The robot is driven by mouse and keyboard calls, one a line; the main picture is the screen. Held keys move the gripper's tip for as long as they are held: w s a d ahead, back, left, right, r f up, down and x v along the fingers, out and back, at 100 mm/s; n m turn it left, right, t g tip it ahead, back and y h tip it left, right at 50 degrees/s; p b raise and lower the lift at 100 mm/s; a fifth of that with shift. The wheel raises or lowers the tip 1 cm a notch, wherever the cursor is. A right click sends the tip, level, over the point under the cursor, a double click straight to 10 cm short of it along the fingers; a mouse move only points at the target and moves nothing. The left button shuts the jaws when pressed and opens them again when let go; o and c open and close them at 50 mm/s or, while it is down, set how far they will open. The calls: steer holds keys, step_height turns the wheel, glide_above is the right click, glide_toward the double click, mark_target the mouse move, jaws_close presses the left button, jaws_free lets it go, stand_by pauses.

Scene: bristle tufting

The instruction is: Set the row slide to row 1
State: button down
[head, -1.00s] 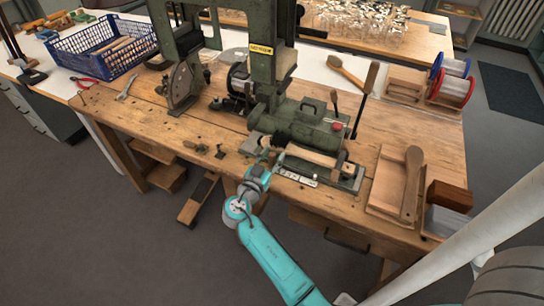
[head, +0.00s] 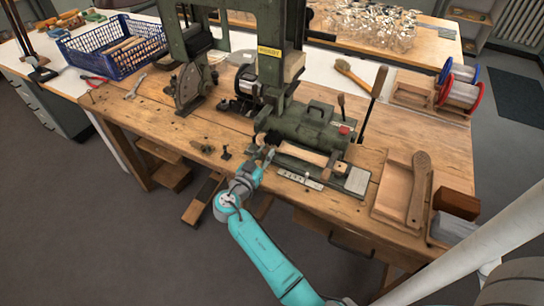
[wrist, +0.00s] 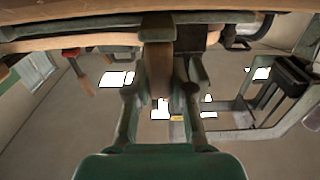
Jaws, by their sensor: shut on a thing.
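The row slide carries a pale wooden brush body (head: 302,149) and sits on the front of the green machine (head: 312,122). A dark end piece (head: 335,160) stands at the right end of the brush body. A pale plate with small marks (head: 300,179) lies along the slide's front edge; the marks are too small to read. My gripper (head: 268,156) is at the slide's left end. In the wrist view, my gripper (wrist: 161,100) is shut on an upright brown piece (wrist: 160,70). Its lower end is hard to make out.
A bare grey plate (head: 357,181) lies right of the slide. A long lever (head: 377,84) rises at the machine's right. A wooden tray (head: 390,190) with a paddle (head: 419,190) is further right. A blue basket (head: 112,45) stands at the back left. The bench's front left is mostly clear.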

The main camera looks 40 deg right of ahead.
steer(key=c, duration=1)
jaws_free()
steer(key=v, duration=1.2)
steer(key=shift+s, duration=0.1)
